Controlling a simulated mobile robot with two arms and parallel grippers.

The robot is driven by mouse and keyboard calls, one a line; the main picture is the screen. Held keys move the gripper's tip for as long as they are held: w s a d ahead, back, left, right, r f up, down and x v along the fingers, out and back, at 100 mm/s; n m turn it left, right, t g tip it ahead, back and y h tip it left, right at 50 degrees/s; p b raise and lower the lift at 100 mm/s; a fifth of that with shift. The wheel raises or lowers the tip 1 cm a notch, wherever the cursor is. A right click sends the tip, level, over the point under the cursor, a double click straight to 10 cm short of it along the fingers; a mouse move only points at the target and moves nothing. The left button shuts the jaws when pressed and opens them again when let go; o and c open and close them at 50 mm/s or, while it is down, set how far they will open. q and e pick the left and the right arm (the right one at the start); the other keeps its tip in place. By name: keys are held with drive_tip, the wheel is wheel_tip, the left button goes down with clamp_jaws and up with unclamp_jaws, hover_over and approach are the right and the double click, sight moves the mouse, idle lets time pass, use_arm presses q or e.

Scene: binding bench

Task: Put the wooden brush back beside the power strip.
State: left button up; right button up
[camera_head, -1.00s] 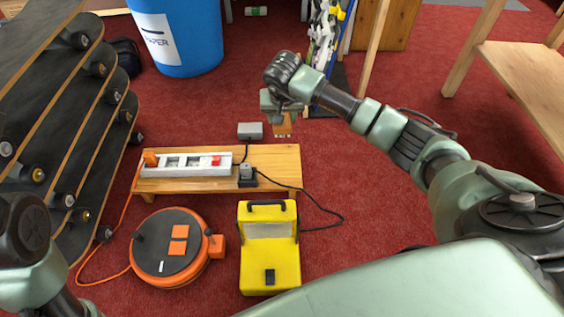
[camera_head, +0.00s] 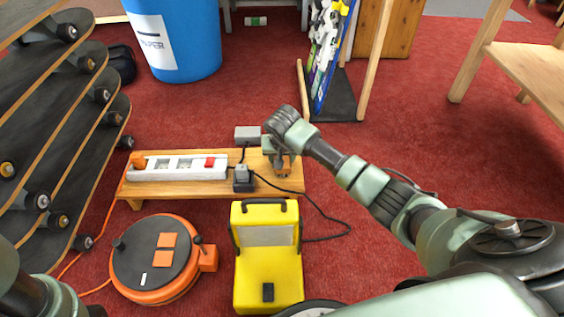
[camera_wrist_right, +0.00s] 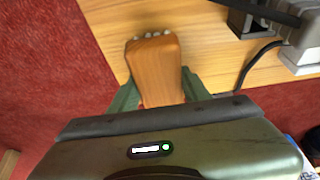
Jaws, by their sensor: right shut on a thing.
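The wooden brush (camera_wrist_right: 155,68) is between the fingers of my right gripper (camera_wrist_right: 153,95) in the wrist view, its pale bristle ends at the top. In the head view my right gripper (camera_head: 281,158) is shut on the brush (camera_head: 284,170) over the right end of the low wooden board (camera_head: 160,190). I cannot tell whether the brush touches the board. The white power strip (camera_head: 178,174) lies on the board, left of the brush. Part of my left arm shows at the lower left, but its gripper is out of view.
A black plug adapter (camera_head: 242,180) and cable sit between the strip and the brush. A grey box (camera_head: 248,134) is behind the board. A yellow case (camera_head: 268,260) and an orange cable reel (camera_head: 158,258) stand in front. Skateboards (camera_head: 70,120) are stacked at the left.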

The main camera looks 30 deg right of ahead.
drive_tip(key=shift+f, duration=0.1)
drive_tip(key=o, duration=1.3)
